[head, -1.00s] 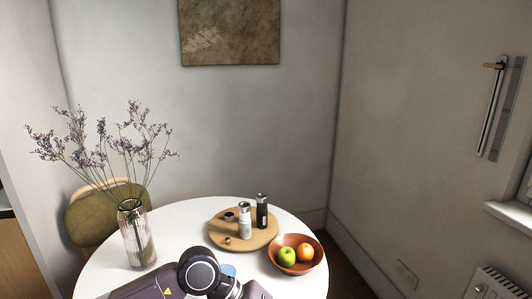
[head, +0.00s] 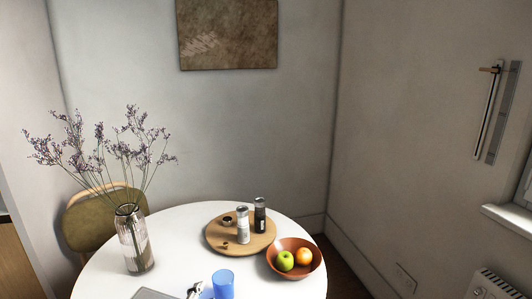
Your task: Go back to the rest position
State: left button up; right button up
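Neither of my grippers can be made out in the head view. A blue cup (head: 223,284) stands on the white round table (head: 180,222) near the bottom edge of the picture. Just left of the cup is a small black-and-white piece (head: 195,291), cut off by the picture edge; I cannot tell what it is. A flat grey thing (head: 155,294) lies further left at the same edge, mostly out of view.
A wooden round tray (head: 226,247) holds two shakers and small pieces. A brown bowl (head: 291,272) with a green apple and an orange fruit sits beside it. A glass vase (head: 134,240) with dried flowers stands left. A chair (head: 88,225) is behind the table.

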pick_arm(q)
jog(key=s+a+f+n+g+y, duration=0.1)
jog(key=s+a+f+n+g, duration=0.25)
jog(key=s+f, duration=0.3)
jog(key=s+a+f+n+g+y, duration=0.1)
jog(key=s+a+f+n+g, duration=0.15)
jog(key=s+f+n, duration=0.4)
jog(key=s+f+n+g+h, duration=0.1)
jog(key=s+f+g, duration=0.25)
jog(key=s, duration=0.25)
jog(key=s+f+n+g, duration=0.1)
jog(key=s+f+g, duration=0.25)
jog(key=s, duration=0.35)
notch_tip(320, 180, down, 28)
jog(key=s, duration=0.2)
jog(key=s+a+f+g, duration=0.1)
jog(key=s+f, duration=0.6)
jog(key=s, duration=0.1)
jog(key=s+a+f, duration=0.2)
jog(key=s+f, duration=0.6)
jog(key=s, duration=0.1)
jog(key=shift+a+f+g, duration=0.15)
jog(key=shift+a+g, duration=0.1)
jog(key=shift+g, duration=0.15)
jog(key=shift+m, duration=0.3)
